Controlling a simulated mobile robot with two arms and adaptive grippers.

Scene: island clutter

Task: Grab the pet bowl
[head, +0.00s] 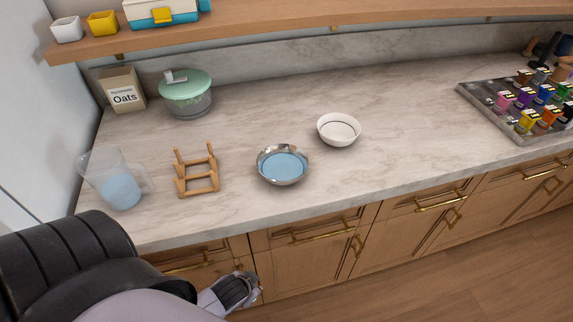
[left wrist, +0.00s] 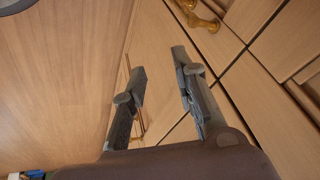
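A shiny metal bowl with a blue inside (head: 283,165), which looks like the pet bowl, sits upright on the marble counter (head: 240,130) near its front edge. My left gripper (head: 243,288) is low in front of the cabinets, below the counter edge and apart from the bowl. The left wrist view shows its two fingers (left wrist: 158,75) spread with nothing between them, facing wooden cabinet fronts; the bowl is not in that view. My right gripper is in neither view.
A white bowl (head: 339,129) stands behind right of the metal bowl. A wooden rack (head: 197,174) and a clear jug (head: 118,183) stand left. A green-lidded pot (head: 187,94) and an oats box (head: 122,91) are behind. A shelf (head: 300,25) overhangs the back.

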